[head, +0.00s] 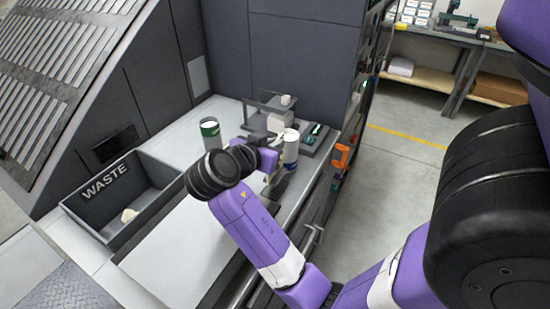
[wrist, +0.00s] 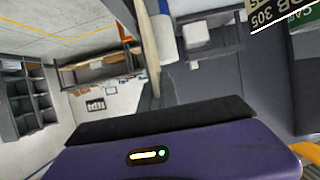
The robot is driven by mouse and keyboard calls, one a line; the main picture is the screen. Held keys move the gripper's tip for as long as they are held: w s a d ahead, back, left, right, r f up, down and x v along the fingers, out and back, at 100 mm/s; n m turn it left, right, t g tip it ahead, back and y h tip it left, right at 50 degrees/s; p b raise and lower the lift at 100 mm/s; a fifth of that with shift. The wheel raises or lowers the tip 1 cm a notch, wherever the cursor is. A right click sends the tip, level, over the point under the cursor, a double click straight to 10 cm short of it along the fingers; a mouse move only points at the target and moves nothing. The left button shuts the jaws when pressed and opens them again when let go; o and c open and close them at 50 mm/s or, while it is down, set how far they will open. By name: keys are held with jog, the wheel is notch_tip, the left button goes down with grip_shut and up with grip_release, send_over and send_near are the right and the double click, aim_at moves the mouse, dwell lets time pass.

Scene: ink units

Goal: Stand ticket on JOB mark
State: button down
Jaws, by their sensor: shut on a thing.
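My gripper (head: 279,141) is beyond my purple arm, over the grey-white bench top, near a white cylinder (head: 291,150). In the wrist view its dark fingers (wrist: 157,88) are close together around the lower end of a thin beige piece (wrist: 147,35), seen nearly edge-on. I take this piece for the ticket; its face and any print are hidden from me. The white cylinder also shows close beside it in the wrist view (wrist: 165,32). I cannot make out the JOB mark on the bench; my arm covers part of the surface.
A green-and-white can (head: 211,136) stands left of my gripper. A grey bin marked WASTE (head: 104,190) holds a pale scrap. A grey stand (head: 270,104) is behind my gripper. The front left bench is clear.

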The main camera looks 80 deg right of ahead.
jog(key=shift+f, duration=2.55)
jog(key=shift+f, duration=0.15)
jog(key=c, duration=1.6)
grip_release()
jog(key=shift+r+p, duration=0.3)
jog(key=b+v, duration=0.2)
jog(key=v, duration=1)
jog(key=shift+f, duration=0.1)
